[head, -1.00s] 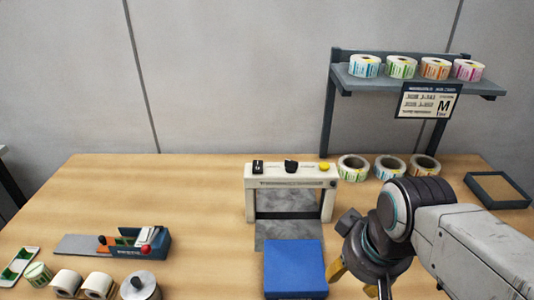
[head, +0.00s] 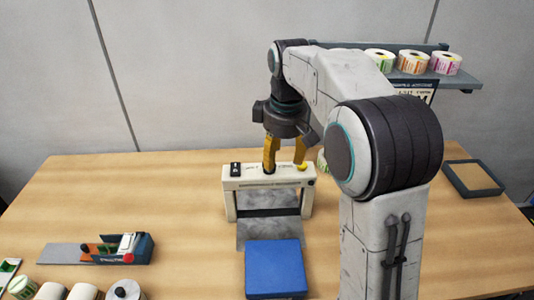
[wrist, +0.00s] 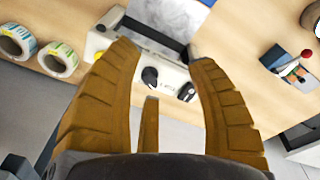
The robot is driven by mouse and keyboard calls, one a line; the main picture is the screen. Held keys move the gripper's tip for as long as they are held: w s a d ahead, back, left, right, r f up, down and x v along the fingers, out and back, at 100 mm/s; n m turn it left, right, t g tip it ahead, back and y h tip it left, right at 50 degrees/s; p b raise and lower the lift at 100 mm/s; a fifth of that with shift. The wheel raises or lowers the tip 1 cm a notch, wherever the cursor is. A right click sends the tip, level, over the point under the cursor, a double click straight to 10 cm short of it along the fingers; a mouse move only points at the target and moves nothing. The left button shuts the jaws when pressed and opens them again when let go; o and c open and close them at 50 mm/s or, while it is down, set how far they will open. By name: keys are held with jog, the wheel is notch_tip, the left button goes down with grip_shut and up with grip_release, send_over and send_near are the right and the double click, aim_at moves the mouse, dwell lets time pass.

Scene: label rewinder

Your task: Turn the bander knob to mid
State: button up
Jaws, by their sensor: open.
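The bander (head: 230,203) is a white arch-shaped machine standing mid-table, with a black switch (head: 235,169) at the left of its top and a yellow button at the right. In the wrist view the black bander knob (wrist: 150,77) shows between my spread fingertips, with the switch (wrist: 186,92) beside it. My gripper (head: 284,166), with yellow-brown fingers, is open and points down just over the bander's top. It also shows in the wrist view (wrist: 164,52). In the head view a finger largely covers the knob. I cannot tell its setting or whether a finger touches it.
A blue block (head: 273,268) lies in front of the bander. A shelf (head: 462,76) with label rolls stands behind at the right, partly hidden by my arm. A shallow tray (head: 473,178) is at the far right. A small dispenser (head: 127,248) stands at the left; the table between is clear.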

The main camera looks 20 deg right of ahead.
jog(key=w+n+p, duration=0.1)
jog(key=w, duration=0.2)
jog(key=w+f+n, duration=0.1)
jog(key=w, duration=0.2)
jog(key=w+f+g+p, duration=0.1)
jog(key=w, duration=0.2)
jog(key=shift+f+n+p, duration=0.1)
jog(key=shift+n+p, duration=0.2)
jog(key=shift+n, duration=0.1)
jog(key=shift+w+f, duration=0.45)
jog(key=shift+n, duration=0.3)
jog(key=shift+w+f, duration=0.1)
jog(key=shift+f, duration=3.6)
grip_shut()
